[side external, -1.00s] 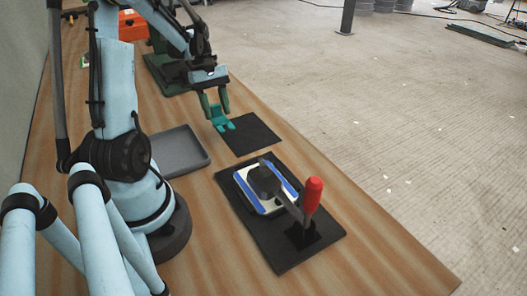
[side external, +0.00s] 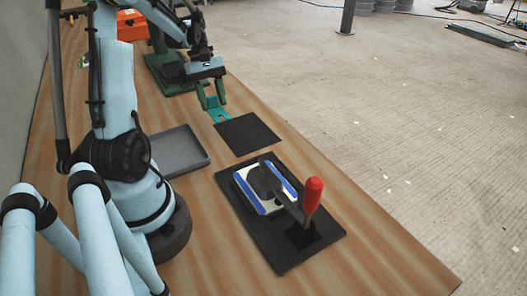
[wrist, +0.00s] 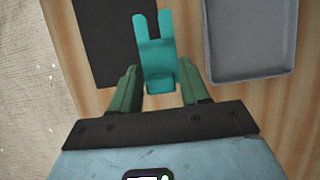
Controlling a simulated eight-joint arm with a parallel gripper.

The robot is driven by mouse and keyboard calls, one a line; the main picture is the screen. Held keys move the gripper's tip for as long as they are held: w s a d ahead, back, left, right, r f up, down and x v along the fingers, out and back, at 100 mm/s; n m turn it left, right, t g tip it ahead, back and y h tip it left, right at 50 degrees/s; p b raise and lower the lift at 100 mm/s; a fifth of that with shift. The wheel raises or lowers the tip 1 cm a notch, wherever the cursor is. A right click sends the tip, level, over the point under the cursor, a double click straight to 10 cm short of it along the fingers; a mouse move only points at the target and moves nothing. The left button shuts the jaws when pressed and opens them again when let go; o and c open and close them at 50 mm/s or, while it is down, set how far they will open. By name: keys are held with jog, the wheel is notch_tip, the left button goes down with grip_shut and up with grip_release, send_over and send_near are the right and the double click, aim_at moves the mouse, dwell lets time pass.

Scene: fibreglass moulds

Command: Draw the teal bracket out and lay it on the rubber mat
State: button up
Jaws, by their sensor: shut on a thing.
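The teal bracket (side external: 217,113) is a small flat piece with a two-pronged end. It also shows in the wrist view (wrist: 157,55), prongs pointing up the picture. My gripper (side external: 212,106) is shut on it, with a green finger on either side; its fingers also show in the wrist view (wrist: 156,90). The black rubber mat (side external: 247,134) lies flat and bare on the table. In the side view the bracket is at the mat's far left corner; in the wrist view it overlaps the mat's edge (wrist: 100,45). Its height above the table is hard to tell.
A grey tray (side external: 178,153) lies left of the mat; it is at the right in the wrist view (wrist: 248,77). Nearer the camera, a red-handled clamp (side external: 313,194) presses on a blue-edged white plate (side external: 278,204) on a black base. An orange case (side external: 132,24) stands far back.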

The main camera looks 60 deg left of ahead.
aim_at(212, 97)
jog(key=shift+r, duration=2.65)
jog(key=w+d+n+t+y, duration=0.1)
jog(key=w+d+n+t, duration=0.3)
jog(key=d+n, duration=0.85)
jog(key=a+f+m, duration=0.1)
jog(key=a+f, duration=0.1)
jog(key=a+f+m, duration=0.1)
jog(key=a+f, duration=0.2)
jog(key=a+f+m, duration=0.1)
jog(key=a+f, duration=0.1)
jog(key=a, duration=0.1)
jog(key=shift+w+a+f+m+g, duration=0.15)
jog(key=shift+f+m+g, duration=0.1)
jog(key=shift+f+g, duration=0.15)
jog(key=shift+f, duration=1.9)
jog(key=shift+f, duration=0.1)
jog(key=o, duration=1.1)
